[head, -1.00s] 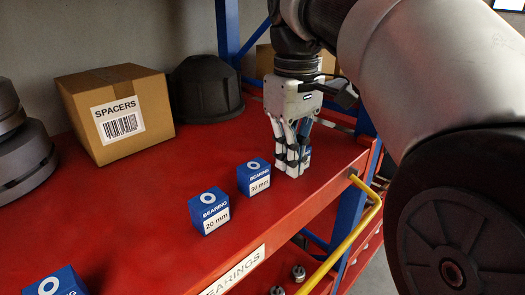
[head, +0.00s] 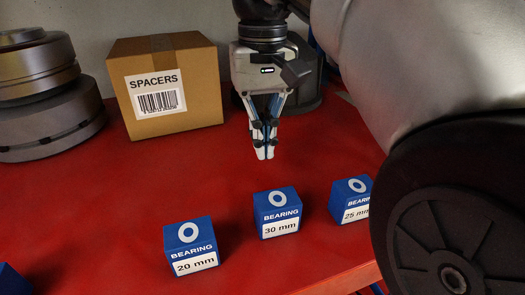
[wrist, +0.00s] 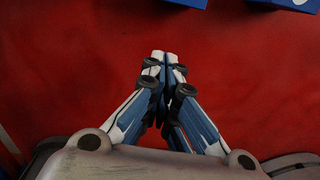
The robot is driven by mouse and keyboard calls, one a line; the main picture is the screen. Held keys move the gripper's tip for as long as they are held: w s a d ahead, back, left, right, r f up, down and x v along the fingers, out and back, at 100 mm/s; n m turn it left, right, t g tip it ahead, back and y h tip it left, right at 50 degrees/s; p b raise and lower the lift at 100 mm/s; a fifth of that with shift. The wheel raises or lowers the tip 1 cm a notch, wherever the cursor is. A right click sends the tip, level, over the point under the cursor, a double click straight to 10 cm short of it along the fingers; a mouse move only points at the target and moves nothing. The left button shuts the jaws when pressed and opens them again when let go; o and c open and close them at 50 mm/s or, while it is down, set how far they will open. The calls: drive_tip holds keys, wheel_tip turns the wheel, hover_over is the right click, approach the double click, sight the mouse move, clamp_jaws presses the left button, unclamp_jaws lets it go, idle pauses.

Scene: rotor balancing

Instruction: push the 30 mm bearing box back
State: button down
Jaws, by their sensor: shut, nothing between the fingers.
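The 30 mm bearing box (head: 277,213) is a small blue cube with a white label. It stands on the red shelf (head: 110,185) between the 20 mm box (head: 191,245) and the 25 mm box (head: 350,198). My gripper (head: 265,156) is shut and empty, pointing down behind the 30 mm box, apart from it. In the wrist view my closed fingers (wrist: 164,58) are over bare red shelf. Two blue box edges show at the top of that view, one at top centre-right (wrist: 190,2); their labels cannot be read there.
A cardboard SPACERS box (head: 168,85) stands at the back, left of my gripper. Grey stacked metal parts (head: 45,90) stand at the far left, and a dark domed part (head: 308,75) stands behind my gripper. Another blue box (head: 12,283) shows at the lower left corner. Red shelf between is clear.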

sight(272, 198)
wheel_tip(272, 198, down, 8)
drive_tip(key=shift+r+b, duration=0.15)
drive_tip(key=shift+b, duration=0.45)
drive_tip(key=s, duration=0.3)
drive_tip(key=shift+s+d, duration=0.15)
drive_tip(key=shift+d, duration=0.15)
drive_tip(key=shift+s+d, duration=0.15)
drive_tip(key=shift+s, duration=0.65)
drive_tip(key=shift+s+d, duration=0.15)
drive_tip(key=shift+s, duration=0.6)
drive_tip(key=shift+w, duration=0.2)
